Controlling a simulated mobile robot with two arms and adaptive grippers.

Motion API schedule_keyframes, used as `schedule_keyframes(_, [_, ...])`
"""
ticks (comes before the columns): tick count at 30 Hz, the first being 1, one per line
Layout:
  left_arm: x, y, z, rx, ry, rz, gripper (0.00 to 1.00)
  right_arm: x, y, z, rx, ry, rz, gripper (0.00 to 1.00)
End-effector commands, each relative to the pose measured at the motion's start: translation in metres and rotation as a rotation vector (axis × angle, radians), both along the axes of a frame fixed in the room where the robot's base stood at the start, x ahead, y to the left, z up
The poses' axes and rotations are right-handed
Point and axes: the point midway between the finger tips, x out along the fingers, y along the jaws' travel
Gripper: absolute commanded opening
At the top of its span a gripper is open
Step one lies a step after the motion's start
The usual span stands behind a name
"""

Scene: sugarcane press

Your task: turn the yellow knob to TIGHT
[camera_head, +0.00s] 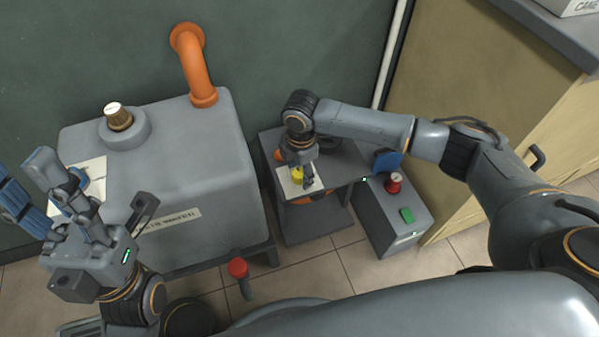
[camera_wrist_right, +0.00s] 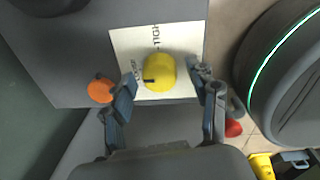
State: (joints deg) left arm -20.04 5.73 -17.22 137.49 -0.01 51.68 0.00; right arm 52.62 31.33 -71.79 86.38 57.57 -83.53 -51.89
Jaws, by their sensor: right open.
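The yellow knob (camera_head: 297,174) sits on a white label plate (camera_head: 288,188) on the small grey machine in the middle. In the right wrist view the knob (camera_wrist_right: 160,70) is round, with a short black mark on its lower left side. My right gripper (camera_head: 304,180) is over the plate from above. In its wrist view the gripper (camera_wrist_right: 166,88) is open, with one finger on either side of the knob and gaps visible. My left gripper (camera_head: 88,205) is open and empty, away at the far left.
A large grey tank (camera_head: 185,150) with an orange pipe (camera_head: 193,65) and a brown-topped knob (camera_head: 118,116) stands left. A grey control box (camera_head: 385,222) with a red knob (camera_head: 394,183) and green button (camera_head: 407,215) stands right of the machine. An orange part (camera_wrist_right: 100,90) lies near the left finger.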

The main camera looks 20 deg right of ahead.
Motion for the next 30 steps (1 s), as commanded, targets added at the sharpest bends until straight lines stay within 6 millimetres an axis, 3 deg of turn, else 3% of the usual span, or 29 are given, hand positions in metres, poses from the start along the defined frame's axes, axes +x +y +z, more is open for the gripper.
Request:
schedule_keyframes(8, [0.000, 0.000, 0.000, 0.000, 0.001, 0.000, 0.44, 0.000, 0.000, -0.001, 0.000, 0.000, 0.000, 0.57])
schedule_keyframes(15, [0.000, 0.000, 0.000, 0.001, 0.002, 0.000, 0.44, 0.000, 0.000, -0.001, 0.000, 0.001, 0.000, 0.08])
schedule_keyframes(16, [0.000, 0.000, 0.000, 0.001, 0.002, 0.000, 0.44, 0.000, 0.000, -0.001, 0.000, 0.001, 0.000, 0.05])
schedule_keyframes(25, [0.004, -0.001, 0.004, 0.006, 0.018, 0.000, 0.44, -0.001, 0.000, 0.000, 0.000, 0.002, -0.012, 0.05])
schedule_keyframes(30, [0.017, -0.003, 0.010, 0.030, 0.091, 0.007, 0.44, -0.001, 0.000, 0.002, 0.001, 0.004, -0.046, 0.05])
